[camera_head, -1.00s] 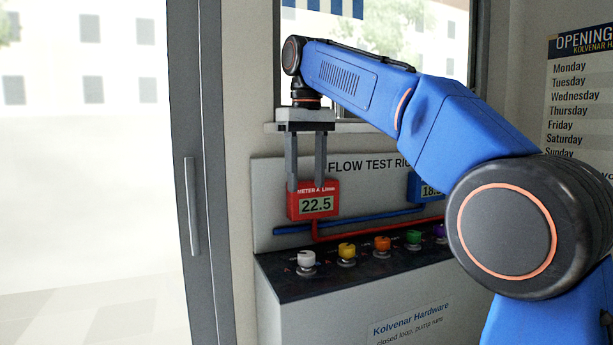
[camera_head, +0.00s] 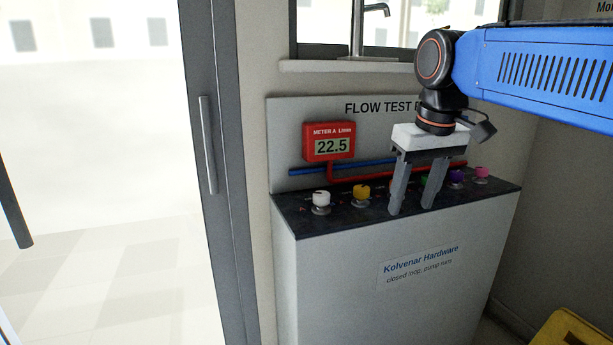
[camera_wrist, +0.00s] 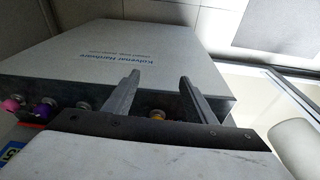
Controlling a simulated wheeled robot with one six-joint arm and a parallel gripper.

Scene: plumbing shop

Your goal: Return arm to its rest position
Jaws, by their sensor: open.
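My gripper (camera_head: 411,201) is open and empty, its two grey fingers pointing down in front of the flow test rig (camera_head: 300,247) in the head view. The fingers overlap the rig's dark top in the picture and hide some of its valve knobs. My blue arm reaches in from the upper right. In the wrist view the two fingers (camera_wrist: 157,88) stand apart with nothing between them, and the rig's grey front panel (camera_wrist: 75,50) lies beyond.
A red meter (camera_head: 329,142) reads 22.5. White (camera_head: 321,198), yellow (camera_head: 362,192), purple (camera_head: 456,175) and pink (camera_head: 482,171) knobs line the rig's top. A glass door (camera_head: 90,200) is at left. A yellow object (camera_head: 570,335) sits at lower right. A window sill (camera_head: 345,66) is above.

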